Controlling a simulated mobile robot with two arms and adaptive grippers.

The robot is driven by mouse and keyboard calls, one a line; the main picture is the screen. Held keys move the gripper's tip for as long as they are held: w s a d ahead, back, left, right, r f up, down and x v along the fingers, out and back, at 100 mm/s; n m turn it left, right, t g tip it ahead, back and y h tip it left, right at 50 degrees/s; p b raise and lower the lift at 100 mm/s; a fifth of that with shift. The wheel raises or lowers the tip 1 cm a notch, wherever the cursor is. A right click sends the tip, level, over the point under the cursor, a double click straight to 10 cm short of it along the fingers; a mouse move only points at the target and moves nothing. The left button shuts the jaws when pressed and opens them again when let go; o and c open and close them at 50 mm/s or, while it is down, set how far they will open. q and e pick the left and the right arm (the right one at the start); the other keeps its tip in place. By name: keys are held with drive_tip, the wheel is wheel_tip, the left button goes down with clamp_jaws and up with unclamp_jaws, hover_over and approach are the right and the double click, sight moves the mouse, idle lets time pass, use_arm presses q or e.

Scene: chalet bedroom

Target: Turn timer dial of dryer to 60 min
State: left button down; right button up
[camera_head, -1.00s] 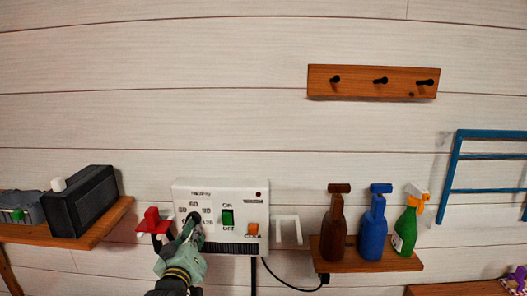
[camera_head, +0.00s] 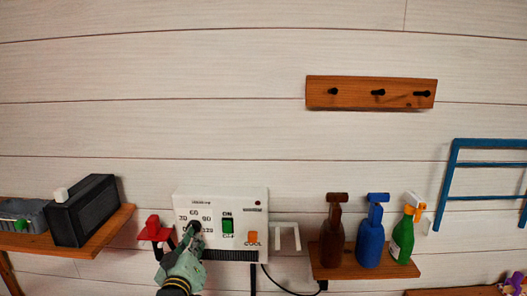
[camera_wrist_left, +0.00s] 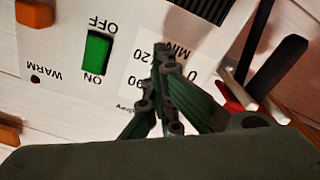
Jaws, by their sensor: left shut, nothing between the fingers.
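The white dryer (camera_head: 248,198) hangs on the wall at lower middle-left in the head view. Its timer dial (camera_head: 194,227) is a dark knob on the left of its face, with numbers around it, 60 printed above. My left gripper (camera_head: 190,237) is shut, its fingertips at the dial and partly covering it. I cannot tell which number the dial points to. In the left wrist view the closed fingers (camera_wrist_left: 160,55) lie over the number label, and the dial is hidden behind them. My right gripper is out of view.
A green switch (camera_head: 227,226) and an orange switch (camera_head: 252,238) sit right of the dial. A red holder (camera_head: 154,232) is close left. A shelf (camera_head: 400,268) with bottles stands right, another shelf (camera_head: 110,232) with a black box left.

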use_arm(q)
drive_tip(key=shift+a+r, duration=0.25)
idle(0.4)
drive_tip(key=s+p, duration=0.1)
drive_tip(key=s+f+p, duration=0.1)
drive_tip(key=s, duration=0.1)
drive_tip(key=s+p, duration=0.2)
drive_tip(key=shift+s+d+f, duration=0.15)
drive_tip(key=shift+s+f, duration=0.05)
drive_tip(key=shift+f, duration=0.05)
idle(0.4)
